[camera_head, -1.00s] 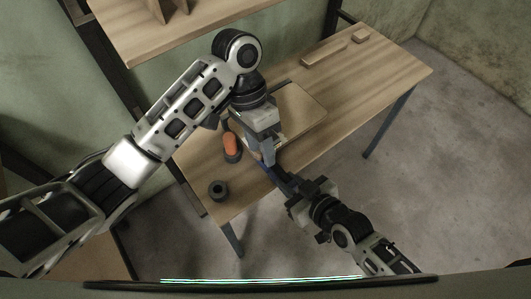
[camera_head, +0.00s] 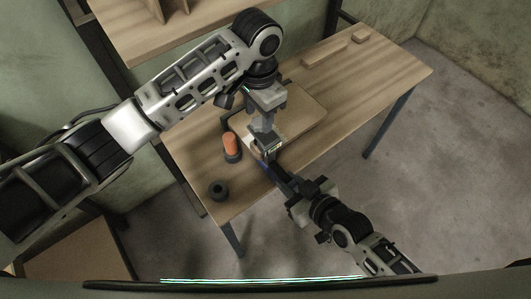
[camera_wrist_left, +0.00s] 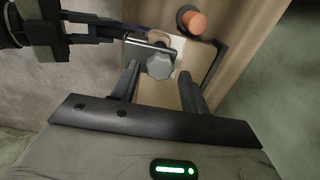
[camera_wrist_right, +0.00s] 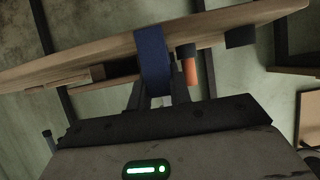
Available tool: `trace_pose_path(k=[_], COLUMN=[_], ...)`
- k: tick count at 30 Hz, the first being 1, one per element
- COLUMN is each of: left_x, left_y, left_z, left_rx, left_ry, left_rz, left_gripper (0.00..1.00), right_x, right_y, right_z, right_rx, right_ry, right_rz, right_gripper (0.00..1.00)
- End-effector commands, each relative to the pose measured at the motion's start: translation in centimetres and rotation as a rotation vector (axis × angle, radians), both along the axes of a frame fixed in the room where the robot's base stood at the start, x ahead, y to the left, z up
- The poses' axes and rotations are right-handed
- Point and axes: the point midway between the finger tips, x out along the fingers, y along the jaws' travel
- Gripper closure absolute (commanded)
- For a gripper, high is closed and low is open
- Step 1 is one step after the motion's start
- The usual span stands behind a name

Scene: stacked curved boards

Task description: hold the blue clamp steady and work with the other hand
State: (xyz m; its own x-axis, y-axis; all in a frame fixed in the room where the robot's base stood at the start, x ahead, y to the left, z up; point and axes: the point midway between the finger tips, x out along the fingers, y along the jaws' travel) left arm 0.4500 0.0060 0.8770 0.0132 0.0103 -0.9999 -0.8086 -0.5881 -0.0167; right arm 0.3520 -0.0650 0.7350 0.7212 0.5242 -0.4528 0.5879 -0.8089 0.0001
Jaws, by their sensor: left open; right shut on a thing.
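The blue clamp (camera_wrist_right: 152,58) is at the table's front edge, its blue body upright in the right wrist view. My right gripper (camera_head: 287,183) is shut on it from the front; its fingers (camera_wrist_right: 157,92) are at the blue body. In the left wrist view the clamp's metal bar and grey lobed knob (camera_wrist_left: 160,67) lie between the fingertips of my left gripper (camera_wrist_left: 157,76). That gripper is open, with a finger on each side of the knob; contact cannot be told. In the head view my left gripper (camera_head: 267,148) hides most of the clamp.
A flat board (camera_head: 305,112) lies on the wooden table (camera_head: 390,72). An orange-topped object (camera_head: 231,143) and a dark round object (camera_head: 218,189) stand left of the grippers. Small wooden blocks (camera_head: 360,37) lie at the far end.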

Motion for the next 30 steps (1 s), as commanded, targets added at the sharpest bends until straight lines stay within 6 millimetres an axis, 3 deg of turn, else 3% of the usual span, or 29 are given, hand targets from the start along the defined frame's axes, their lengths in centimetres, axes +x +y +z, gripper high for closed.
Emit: trace_pose_path(k=[6, 16, 20, 24, 30], left_x=[0.0, 0.0, 0.0, 0.0, 0.1], left_y=[0.0, 0.0, 0.0, 0.0, 0.0], left_z=[-1.4, -1.5, -1.5, -1.5, -1.4], left_rx=[0.001, 0.0, 0.0, 0.0, 0.001], left_ry=[-0.001, -0.001, -0.001, -0.001, 0.0], left_rz=[-0.001, -0.001, -0.001, -0.012, -0.161], left_gripper=[0.55, 0.55, 0.85, 0.85, 0.85], right_x=[-0.2, -0.2, -0.2, -0.2, -0.2], right_y=[0.0, 0.0, 0.0, 0.0, 0.0], right_z=[-0.3, -0.3, -0.3, -0.3, -0.3], right_rx=[-0.003, -0.003, -0.003, -0.004, -0.004], right_ry=[0.009, 0.009, 0.009, 0.007, 0.007], right_rz=[0.002, 0.002, 0.002, 0.003, 0.003], right_gripper=[1.0, 1.0, 1.0, 1.0, 1.0])
